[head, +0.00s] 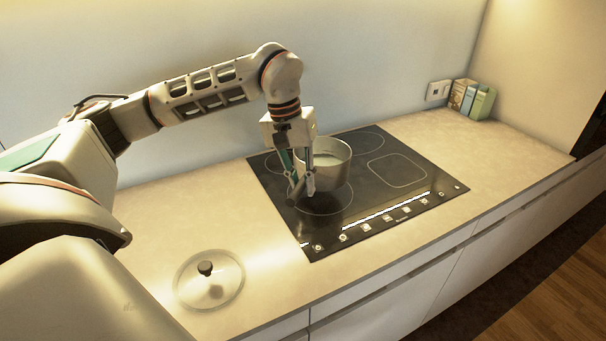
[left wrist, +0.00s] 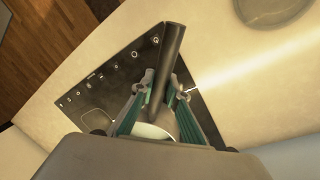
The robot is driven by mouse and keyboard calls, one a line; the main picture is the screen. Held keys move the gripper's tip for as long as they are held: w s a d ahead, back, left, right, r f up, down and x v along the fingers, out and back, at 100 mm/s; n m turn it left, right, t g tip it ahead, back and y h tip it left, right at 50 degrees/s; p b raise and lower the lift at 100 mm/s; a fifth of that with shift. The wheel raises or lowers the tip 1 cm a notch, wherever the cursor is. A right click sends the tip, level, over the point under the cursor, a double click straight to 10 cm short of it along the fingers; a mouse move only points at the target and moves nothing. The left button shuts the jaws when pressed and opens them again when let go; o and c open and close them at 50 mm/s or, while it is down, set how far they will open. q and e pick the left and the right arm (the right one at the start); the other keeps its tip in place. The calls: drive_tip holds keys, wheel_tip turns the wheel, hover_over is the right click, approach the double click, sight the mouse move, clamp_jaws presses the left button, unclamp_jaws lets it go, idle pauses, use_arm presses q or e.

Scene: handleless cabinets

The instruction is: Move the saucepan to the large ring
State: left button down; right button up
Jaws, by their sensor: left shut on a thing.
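The saucepan (head: 334,173) is a light metal pot with a dark handle, upright over the left-middle of the black cooktop (head: 283,190). My left gripper (head: 300,184) is shut on the handle, which shows between the fingers in the left wrist view (left wrist: 172,52). Whether the pan's base touches the glass is unclear. A ring (head: 322,212) lies at the front left of the cooktop, partly hidden by the pan and gripper. Another ring (head: 372,136) is at the back right, and a rounded square zone (head: 397,171) at the right. The back-left area is mostly hidden by my arm.
A glass lid (head: 226,277) with a black knob lies on the counter (head: 150,215), left of the cooktop. The counter right of the cooktop is clear.

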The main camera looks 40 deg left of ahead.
use_arm(q)
drive_tip(key=shift+w+r, duration=0.1)
drive_tip(key=shift+w, duration=0.1)
drive_tip(key=shift+s, duration=0.1)
use_arm(e)
drive_tip(key=shift+s+d+f, duration=0.1)
use_arm(q)
drive_tip(key=shift+f+b, duration=0.3)
drive_tip(key=shift+f, duration=0.9)
wheel_tip(320, 180, down, 4)
drive_tip(key=shift+r+b, duration=0.1)
drive_tip(key=shift+b, duration=0.45)
use_arm(e)
drive_tip(key=shift+w+a+r, duration=0.3)
drive_tip(key=shift+w+a, duration=0.3)
drive_tip(key=shift+a, duration=0.3)
use_arm(q)
drive_tip(key=shift+f, duration=0.25)
use_arm(e)
drive_tip(key=shift+d, duration=0.1)
